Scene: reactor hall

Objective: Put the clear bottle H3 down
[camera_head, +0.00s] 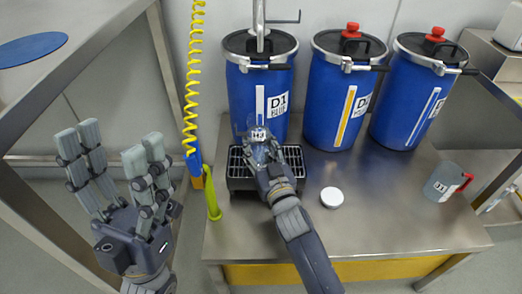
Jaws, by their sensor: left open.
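The clear bottle H3 (258,134) shows its small white label and part of its clear body over the black drip grate (238,171), in front of the blue drum D1 (243,95). My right gripper (262,152) is at the bottle, its arm coming up from the bottom. The hand covers much of the bottle, so its base and its contact with the grate are hidden. Whether the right fingers grip it is unclear. My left gripper (112,160) is open and empty at the left, fingers up, well apart from the bottle.
Two more blue drums (327,112) (400,108) with red caps stand at the back. A white lid (332,197) and a grey jug J1 (443,183) are on the steel table (385,225). A yellow coiled hose (191,85) hangs left. The table's middle right is clear.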

